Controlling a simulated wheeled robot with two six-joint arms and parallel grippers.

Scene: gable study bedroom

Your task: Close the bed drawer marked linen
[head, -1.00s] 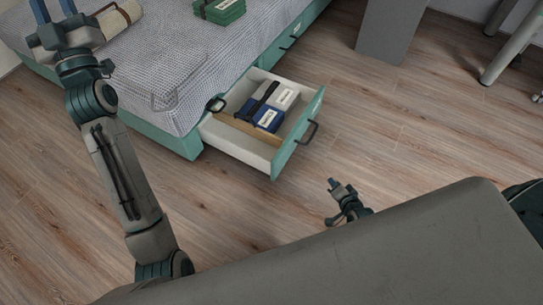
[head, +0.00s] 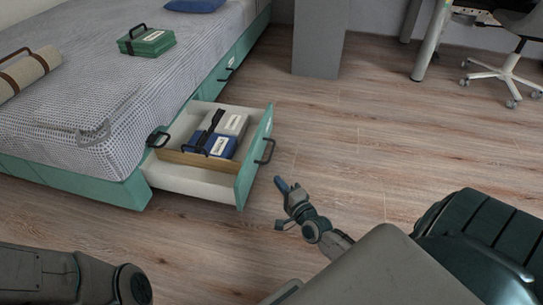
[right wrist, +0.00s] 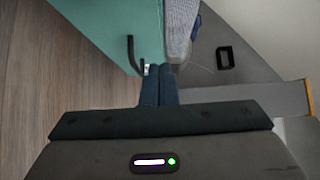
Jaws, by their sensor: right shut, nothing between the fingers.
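The bed drawer (head: 253,165) is pulled out from the bed's teal base, its front facing right with a dark handle (head: 265,151). Any marking on its front is too small to read. My right gripper (head: 281,185) is shut and empty, to the right of the drawer front and apart from it in the head view. In the right wrist view its closed fingers (right wrist: 158,84) point toward a teal panel (right wrist: 105,28) with a dark handle (right wrist: 132,55); contact cannot be told. My left arm shows at bottom left; its gripper is out of view.
The drawer holds blue and pale labelled boxes (head: 213,143) and a wooden divider (head: 196,160). A green box (head: 146,42) and a strapped roll (head: 24,72) lie on the bed (head: 95,85). A grey panel (head: 320,38) and office chair (head: 508,68) stand behind.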

